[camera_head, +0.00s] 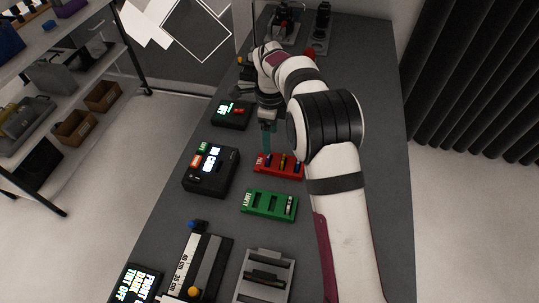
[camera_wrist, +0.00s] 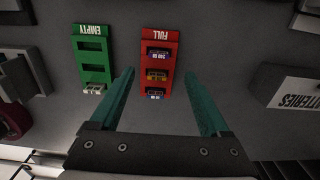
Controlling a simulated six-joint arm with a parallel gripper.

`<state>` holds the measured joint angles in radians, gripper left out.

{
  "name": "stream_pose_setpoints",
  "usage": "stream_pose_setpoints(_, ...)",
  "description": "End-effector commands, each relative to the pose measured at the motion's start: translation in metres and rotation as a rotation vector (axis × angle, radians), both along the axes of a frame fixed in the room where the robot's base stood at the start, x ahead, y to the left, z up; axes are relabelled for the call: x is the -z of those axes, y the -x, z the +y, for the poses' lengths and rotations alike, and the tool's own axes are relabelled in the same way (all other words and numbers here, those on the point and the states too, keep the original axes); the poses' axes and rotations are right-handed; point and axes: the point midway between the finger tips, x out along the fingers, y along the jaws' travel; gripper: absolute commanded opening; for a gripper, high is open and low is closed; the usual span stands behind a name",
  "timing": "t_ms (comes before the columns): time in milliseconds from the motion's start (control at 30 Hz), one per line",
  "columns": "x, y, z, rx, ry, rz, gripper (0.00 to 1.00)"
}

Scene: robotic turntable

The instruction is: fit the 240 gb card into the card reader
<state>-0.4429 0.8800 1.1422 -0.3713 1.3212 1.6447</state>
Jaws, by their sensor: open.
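The red rack marked FULL (camera_head: 262,158) holds three cards in a row; it also shows in the wrist view (camera_wrist: 172,36). The card nearest the FULL marking (camera_wrist: 158,53) has a small label that seems to read 240 GB. A yellow card (camera_wrist: 157,75) is in the middle slot and another dark card (camera_wrist: 155,94) in the last. A black box with a lit NO CARD display (camera_head: 210,170), apparently the card reader, stands left of the rack. My gripper (camera_head: 267,146) is open and empty above the red rack; its teal fingers (camera_wrist: 160,73) are spread on either side of the rack in the wrist view.
A green rack marked EMPTY (camera_head: 270,205) sits in front of the red one, with one card at its end and two free slots. A smaller lit box (camera_head: 232,114) stands behind the reader. A grey slotted holder (camera_head: 265,278) is near the front. A BATTERIES box (camera_wrist: 292,92) is at right.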

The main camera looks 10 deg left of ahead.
Motion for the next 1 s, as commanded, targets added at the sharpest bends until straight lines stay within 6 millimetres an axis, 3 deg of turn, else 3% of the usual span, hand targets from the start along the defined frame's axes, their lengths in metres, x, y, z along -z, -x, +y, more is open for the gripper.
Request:
stream_pose_setpoints(400,0.068,0.003,0.004,-0.001,0.001,0.000,0.80)
stream_pose_setpoints(667,0.073,0.002,0.004,0.000,0.000,-0.003,0.80)
stream_pose_setpoints(1000,0.073,0.002,0.004,0.000,0.000,-0.003,0.19)
